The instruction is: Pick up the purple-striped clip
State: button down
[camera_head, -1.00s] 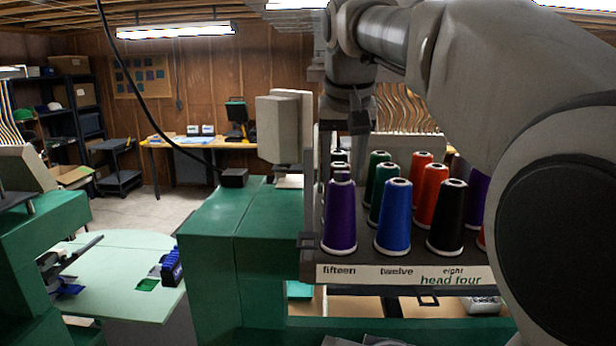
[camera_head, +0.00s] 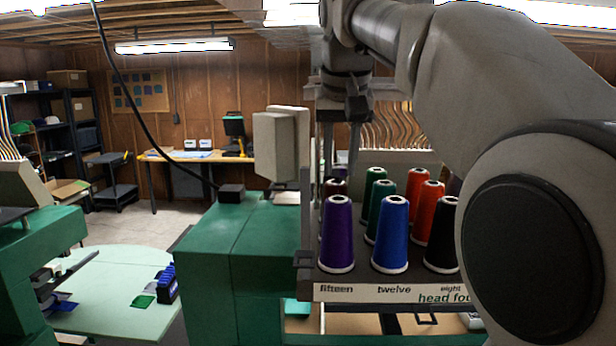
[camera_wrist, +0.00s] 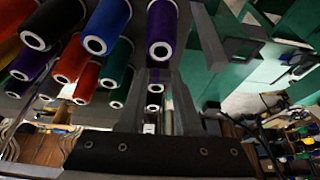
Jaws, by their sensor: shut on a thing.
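My gripper (camera_head: 341,160) points down over the back left of the thread rack (camera_head: 302,210), behind the front purple cone. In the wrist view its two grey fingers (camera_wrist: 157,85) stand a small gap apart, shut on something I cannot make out. Between and beyond them show the ends of a purple cone (camera_wrist: 155,77) and darker cones, and I cannot tell whether any touches a finger. No purple-striped clip can be told apart in either view. The fingertips are partly hidden by the cones in the head view.
The front purple cone (camera_head: 337,235), a blue cone (camera_head: 391,235), a black cone (camera_head: 442,235) and red and green cones crowd the rack. A grey box (camera_head: 277,147) on the green machine (camera_head: 215,240) stands left of my gripper. A pale green table (camera_head: 105,290) is lower left.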

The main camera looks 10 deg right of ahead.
jog(key=s+d+r, duration=0.7)
jog(key=d, duration=0.1)
jog(key=shift+s+d, duration=0.35)
jog(key=shift+s, duration=0.05)
jog(key=shift+f, duration=0.1)
